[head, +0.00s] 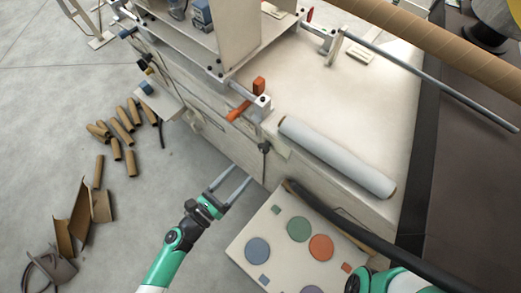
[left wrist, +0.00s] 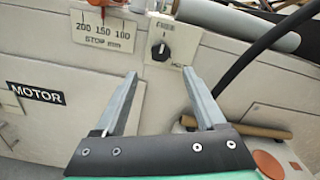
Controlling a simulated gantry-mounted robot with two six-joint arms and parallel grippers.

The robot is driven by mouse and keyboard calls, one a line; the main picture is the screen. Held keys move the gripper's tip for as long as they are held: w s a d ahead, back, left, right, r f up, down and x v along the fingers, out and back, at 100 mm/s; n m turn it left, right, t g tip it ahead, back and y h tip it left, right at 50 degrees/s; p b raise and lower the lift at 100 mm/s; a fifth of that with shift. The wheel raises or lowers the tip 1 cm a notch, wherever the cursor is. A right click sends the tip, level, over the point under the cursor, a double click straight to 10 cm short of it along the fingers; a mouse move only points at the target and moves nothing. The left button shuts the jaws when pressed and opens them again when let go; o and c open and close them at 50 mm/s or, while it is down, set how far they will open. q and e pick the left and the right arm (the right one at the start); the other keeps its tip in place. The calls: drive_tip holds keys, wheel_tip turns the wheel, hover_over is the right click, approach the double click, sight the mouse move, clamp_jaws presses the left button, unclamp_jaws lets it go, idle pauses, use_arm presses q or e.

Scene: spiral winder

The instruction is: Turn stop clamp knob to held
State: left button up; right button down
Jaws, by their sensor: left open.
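The stop clamp knob (left wrist: 160,50) is a small black dial on a pale plate (left wrist: 163,32) on the machine's front panel. The plate reads FREE above the knob, and a partly hidden label sits at its lower right. I cannot surely tell which way the knob points. The knob also shows as a small dark spot in the head view (head: 265,147). My left gripper (left wrist: 160,73) is open and empty, its fingers either side of the knob in the picture but apart from it. In the head view, my left gripper (head: 238,172) is just in front of the panel. My right gripper is out of view.
A STOP mm scale plate (left wrist: 104,31) is left of the knob. A black hose (left wrist: 262,45) runs to the right. A white roll (head: 335,158) lies on the machine top, near an orange lever (head: 240,110). A board with coloured discs (head: 250,270) stands below right.

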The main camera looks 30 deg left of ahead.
sight(262, 151)
use_arm(q)
drive_tip(key=b+x, duration=0.1)
drive_tip(key=x, duration=0.9)
drive_tip(key=shift+w, duration=0.3)
clamp_jaws()
